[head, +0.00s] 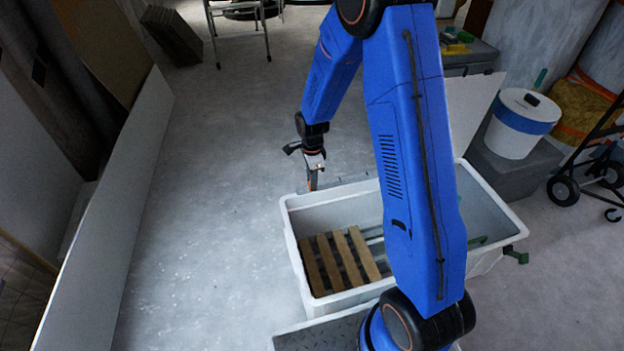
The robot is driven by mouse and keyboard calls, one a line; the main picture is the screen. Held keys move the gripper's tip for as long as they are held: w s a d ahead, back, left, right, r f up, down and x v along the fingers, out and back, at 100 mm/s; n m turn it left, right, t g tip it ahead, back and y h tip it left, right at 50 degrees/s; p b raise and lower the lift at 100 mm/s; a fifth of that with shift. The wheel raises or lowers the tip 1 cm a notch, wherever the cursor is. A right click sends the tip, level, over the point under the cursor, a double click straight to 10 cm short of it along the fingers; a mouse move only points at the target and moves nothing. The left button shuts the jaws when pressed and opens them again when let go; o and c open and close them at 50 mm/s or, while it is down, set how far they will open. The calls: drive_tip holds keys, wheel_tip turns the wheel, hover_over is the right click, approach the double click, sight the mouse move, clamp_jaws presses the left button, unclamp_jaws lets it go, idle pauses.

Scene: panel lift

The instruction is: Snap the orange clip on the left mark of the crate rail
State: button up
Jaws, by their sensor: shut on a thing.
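My gripper (314,168) hangs from my blue arm just behind the far left corner of the pale grey crate (292,246). It is shut on the orange clip (313,182), a small narrow piece pointing down. The clip is close to the crate's far rim in the picture; I cannot tell whether they touch. The marks on the crate rail are too small to make out. My arm hides part of the crate's middle and far rim.
Wooden slats (340,260) lie inside the crate at the left. A green piece (516,255) sits at its right outer edge. A white bucket with a blue band (522,122) stands behind right. A long white panel (112,215) leans at left. Floor left of the crate is clear.

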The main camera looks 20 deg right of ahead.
drive_tip(key=shift+f, duration=0.2)
idle(0.5)
drive_tip(key=o, duration=1)
drive_tip(key=shift+c, duration=0.2)
drive_tip(key=shift+r, duration=0.1)
